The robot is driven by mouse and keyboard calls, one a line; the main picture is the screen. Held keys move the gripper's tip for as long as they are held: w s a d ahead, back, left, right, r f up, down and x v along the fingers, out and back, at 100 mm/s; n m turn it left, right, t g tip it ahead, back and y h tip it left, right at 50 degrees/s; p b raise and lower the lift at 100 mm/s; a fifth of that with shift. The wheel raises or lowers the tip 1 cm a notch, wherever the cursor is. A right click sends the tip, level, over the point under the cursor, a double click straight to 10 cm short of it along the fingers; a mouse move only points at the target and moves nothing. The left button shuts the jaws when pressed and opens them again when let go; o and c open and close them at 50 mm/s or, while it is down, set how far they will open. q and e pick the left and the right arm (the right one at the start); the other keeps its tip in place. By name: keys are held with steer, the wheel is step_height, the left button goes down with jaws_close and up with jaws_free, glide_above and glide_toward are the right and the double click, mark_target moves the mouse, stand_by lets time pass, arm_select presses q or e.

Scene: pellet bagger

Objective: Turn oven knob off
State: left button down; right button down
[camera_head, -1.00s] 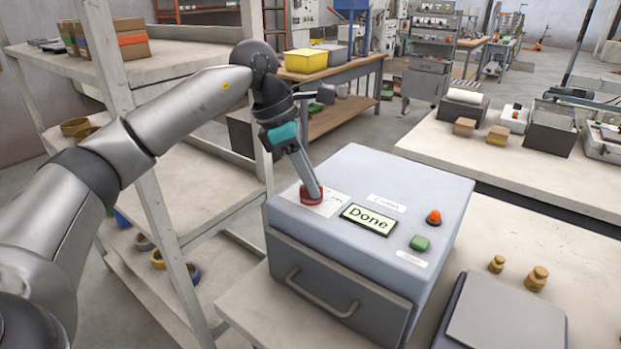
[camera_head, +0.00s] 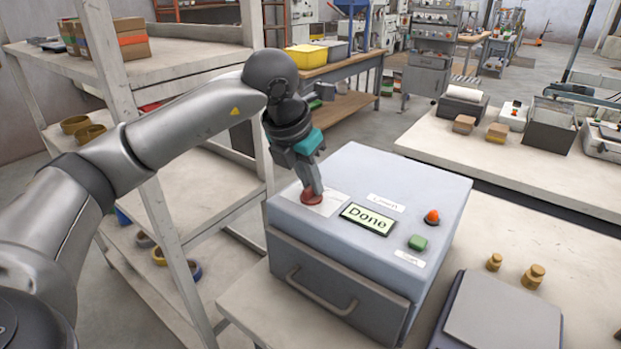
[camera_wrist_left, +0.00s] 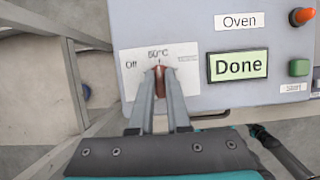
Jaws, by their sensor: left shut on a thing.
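The oven (camera_head: 345,165) is a grey-blue box with a drawer handle on its front. Its red knob (camera_head: 312,198) sits on a white dial plate at the top left. In the left wrist view the knob (camera_wrist_left: 159,82) points up at the "50°C" mark, with "Off" to its left. My left gripper (camera_head: 311,187) reaches down to the knob; its two fingers (camera_wrist_left: 160,88) are shut on the knob's sides. The display (camera_head: 368,219) reads "Done". The fingers hide part of the knob. My right gripper is not in view.
A red-orange button (camera_head: 432,217) and a green button (camera_head: 418,243) are on the oven's right side. A shelf rack (camera_head: 165,215) stands close on the left, beside my left arm. A scale (camera_head: 505,315) and two brass weights (camera_head: 533,276) are at the right.

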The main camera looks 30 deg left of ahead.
arm_select(q)
steer(key=n+y, duration=0.1)
steer(key=n, duration=0.2)
steer(key=shift+r+n, duration=0.1)
steer(key=shift+n, duration=0.2)
steer(key=n+y, duration=0.1)
steer(key=n, duration=0.2)
steer(key=shift+n+g+y, duration=0.3)
steer(key=shift+y, duration=0.1)
steer(key=shift+n+g+y+p, duration=0.35)
steer(key=shift+n+p, duration=0.35)
steer(key=shift+n, duration=0.5)
steer(key=shift+n+g+y+p, duration=0.35)
steer(key=shift+n+p, duration=0.45)
steer(key=shift+n, duration=0.5)
steer(key=c, duration=0.9)
jaws_free()
